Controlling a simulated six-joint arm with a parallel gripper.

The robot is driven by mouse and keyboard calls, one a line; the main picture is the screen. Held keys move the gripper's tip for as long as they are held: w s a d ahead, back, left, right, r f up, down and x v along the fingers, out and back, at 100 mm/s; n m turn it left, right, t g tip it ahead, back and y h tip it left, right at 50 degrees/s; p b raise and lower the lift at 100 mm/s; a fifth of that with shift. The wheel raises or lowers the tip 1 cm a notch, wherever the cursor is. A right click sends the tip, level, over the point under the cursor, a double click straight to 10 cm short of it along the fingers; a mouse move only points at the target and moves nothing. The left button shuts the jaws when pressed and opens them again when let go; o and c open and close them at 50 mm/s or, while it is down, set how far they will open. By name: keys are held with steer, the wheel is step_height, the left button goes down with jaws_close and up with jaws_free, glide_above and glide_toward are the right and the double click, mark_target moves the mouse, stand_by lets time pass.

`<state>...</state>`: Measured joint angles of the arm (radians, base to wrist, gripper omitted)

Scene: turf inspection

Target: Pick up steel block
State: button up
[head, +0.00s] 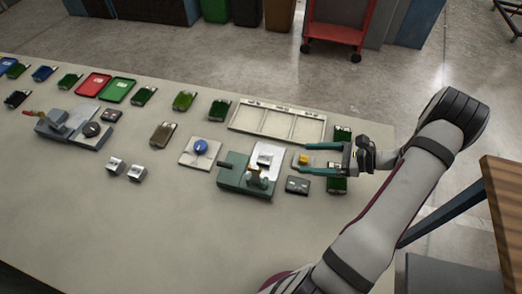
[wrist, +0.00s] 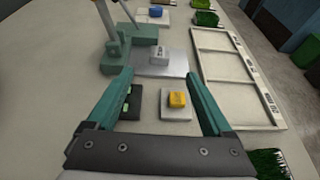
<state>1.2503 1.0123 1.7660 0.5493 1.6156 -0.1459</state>
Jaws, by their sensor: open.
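Two small silvery blocks stand on the table left of centre in the head view, one (head: 115,165) just left of the other (head: 137,172). A small grey block with a marked top (wrist: 158,53) sits on a bright metal plate (wrist: 175,66) in the wrist view. I cannot tell which of these is the steel block. My gripper (head: 296,157) is open and empty at the table's right side, far right of the two silvery blocks. In the wrist view, the fingertips (wrist: 159,75) point toward the metal plate. A yellow block (wrist: 177,99) on a pale pad shows between the fingers.
A green fixture (head: 232,176) bears the metal plate, left of my gripper. A white divided tray (head: 277,134) lies behind. A blue knob (head: 200,146) on a pale square, a grey fixture (head: 62,126) and several turf samples also occupy the table. The front left is clear.

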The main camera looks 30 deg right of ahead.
mark_target(268, 159)
steer(key=x, duration=0.8)
steer(key=f+x, duration=0.1)
steer(key=x, duration=0.3)
steer(key=shift+w+a+f, duration=0.1)
steer(key=shift+a, duration=0.1)
jaws_close()
